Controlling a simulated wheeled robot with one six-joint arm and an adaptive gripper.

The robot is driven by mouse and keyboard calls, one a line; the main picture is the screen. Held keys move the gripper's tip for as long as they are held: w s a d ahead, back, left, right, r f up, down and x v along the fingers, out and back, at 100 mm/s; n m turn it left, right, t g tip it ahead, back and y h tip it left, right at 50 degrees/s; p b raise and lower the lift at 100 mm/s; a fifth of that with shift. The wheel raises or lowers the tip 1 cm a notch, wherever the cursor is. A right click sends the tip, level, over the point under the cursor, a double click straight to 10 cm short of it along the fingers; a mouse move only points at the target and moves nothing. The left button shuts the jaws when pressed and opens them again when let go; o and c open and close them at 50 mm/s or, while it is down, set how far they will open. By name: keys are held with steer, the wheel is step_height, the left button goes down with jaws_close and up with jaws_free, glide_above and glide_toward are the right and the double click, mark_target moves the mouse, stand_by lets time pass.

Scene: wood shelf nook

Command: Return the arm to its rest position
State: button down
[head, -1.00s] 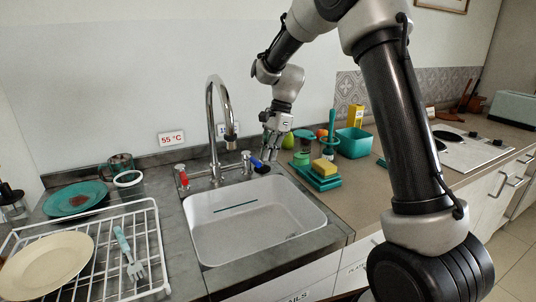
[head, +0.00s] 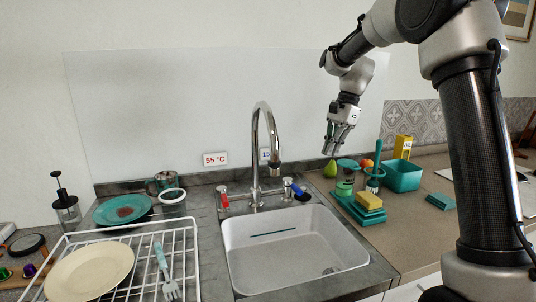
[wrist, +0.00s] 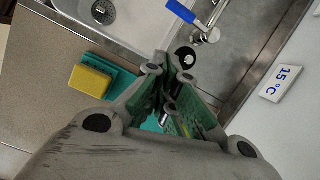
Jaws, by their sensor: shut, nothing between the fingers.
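My gripper (head: 338,148) is shut and empty. In the head view it hangs in the air above the counter, to the right of the faucet (head: 264,155) and above the green pear (head: 330,168). In the wrist view the closed fingers (wrist: 172,108) show below the blue-handled tap (wrist: 196,22), with a clear gap to the counter beneath. My arm rises at the right of the head view and bends over toward the wall.
The sink (head: 290,262) lies in front of the faucet. A white dish rack (head: 190,243) with a cream plate (head: 88,271) is at left.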

steer(key=s+d+n+t+h, duration=0.1)
steer(key=s+d+n, duration=0.2)
steer(key=s, duration=0.8)
steer(key=s+d+r+n+t+h, duration=0.1)
steer(key=s+n, duration=0.4)
steer(key=s, duration=0.6)
steer(key=s+d+n+t+h, duration=0.1)
steer(key=s+d+n+t, duration=0.2)
steer(key=s, duration=0.8)
steer(key=d+n, duration=0.2)
steer(key=d, duration=0.1)
steer(key=shift+s+r, duration=0.15)
steer(key=shift+r, duration=0.1)
steer(key=shift+d, duration=0.1)
